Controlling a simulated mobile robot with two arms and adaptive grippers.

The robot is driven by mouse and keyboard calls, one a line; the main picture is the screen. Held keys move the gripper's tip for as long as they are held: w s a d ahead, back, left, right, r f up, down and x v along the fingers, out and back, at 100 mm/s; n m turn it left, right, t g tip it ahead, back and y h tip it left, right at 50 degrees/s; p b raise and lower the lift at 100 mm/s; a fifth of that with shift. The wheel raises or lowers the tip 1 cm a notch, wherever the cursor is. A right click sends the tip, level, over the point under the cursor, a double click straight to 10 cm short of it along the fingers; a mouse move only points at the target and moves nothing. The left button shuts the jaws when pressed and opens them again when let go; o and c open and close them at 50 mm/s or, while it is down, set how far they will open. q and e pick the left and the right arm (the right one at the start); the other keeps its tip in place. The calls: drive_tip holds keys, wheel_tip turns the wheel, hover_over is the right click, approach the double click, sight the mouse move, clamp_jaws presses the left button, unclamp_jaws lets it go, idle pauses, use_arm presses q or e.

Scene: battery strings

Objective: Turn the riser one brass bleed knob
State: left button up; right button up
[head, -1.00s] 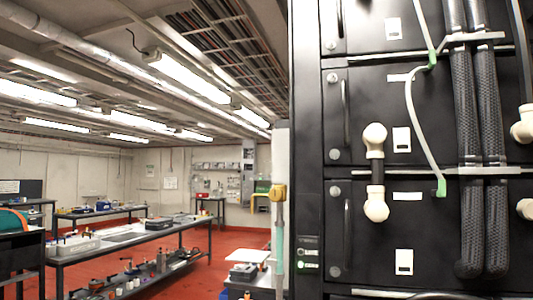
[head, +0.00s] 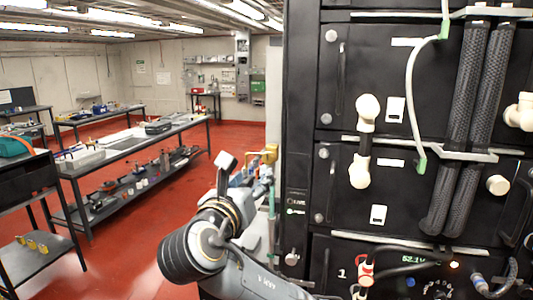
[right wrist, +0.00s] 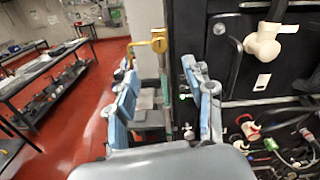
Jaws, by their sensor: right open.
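The riser (head: 272,215) is a thin upright pipe with a teal sleeve, just left of the black rack. Its brass bleed knob (head: 270,153) is the yellow fitting near the top, partly behind my right gripper (head: 250,174) in the head view. In the right wrist view the brass knob (right wrist: 158,44) shows beyond and above the gap between my blue-padded fingers, with a yellow arm reaching left. My right gripper (right wrist: 161,72) is open and empty, and its fingers look apart from the knob. My left gripper is out of view.
The black rack (head: 300,120) stands close on the right, with white pipe fittings (head: 360,172), black hoses (head: 470,120) and cables low down. Workbenches (head: 130,145) stand at the left. The red floor (head: 140,255) between them is clear.

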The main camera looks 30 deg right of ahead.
sight(268, 159)
drive_tip(key=p+x, duration=0.3)
drive_tip(key=x, duration=0.7)
drive_tip(key=shift+w+d+p, duration=0.35)
drive_tip(key=shift+w+d, duration=0.15)
drive_tip(key=shift+d, duration=0.05)
clamp_jaws()
